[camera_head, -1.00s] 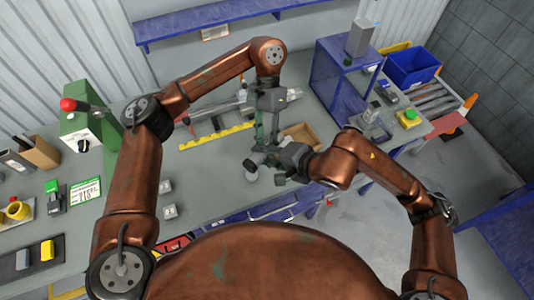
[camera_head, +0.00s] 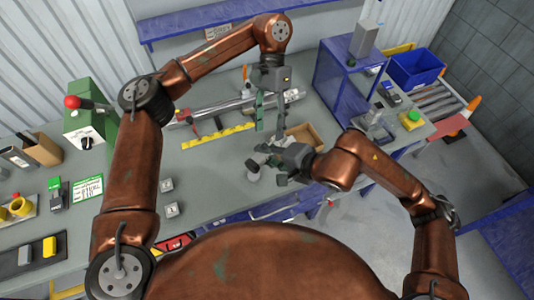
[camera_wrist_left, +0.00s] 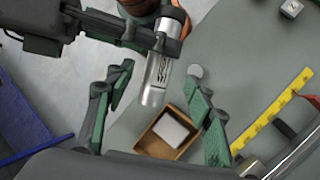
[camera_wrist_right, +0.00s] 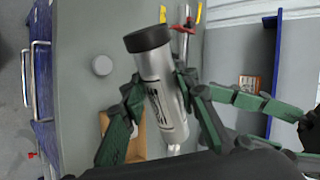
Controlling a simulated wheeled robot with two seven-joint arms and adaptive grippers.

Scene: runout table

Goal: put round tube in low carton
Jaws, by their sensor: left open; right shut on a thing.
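The round tube (camera_wrist_right: 165,100) is a silver cylinder with a dark end cap and printed lettering. My right gripper (camera_head: 276,163) is shut on it, with green fingers on either side of it in the right wrist view (camera_wrist_right: 158,92). The tube also shows in the left wrist view (camera_wrist_left: 158,72), held tilted above the table. My left gripper (camera_head: 268,122) is open and empty above it, its fingers apart in the left wrist view. The low carton (camera_head: 312,128) is an open brown box beside the grippers; in the left wrist view (camera_wrist_left: 148,139) a pale block lies inside it.
A yellow ruler (camera_head: 216,137) and a long metal bar (camera_head: 222,107) lie behind. A blue stand (camera_head: 345,85) rises at the right. The front middle of the table is fairly clear.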

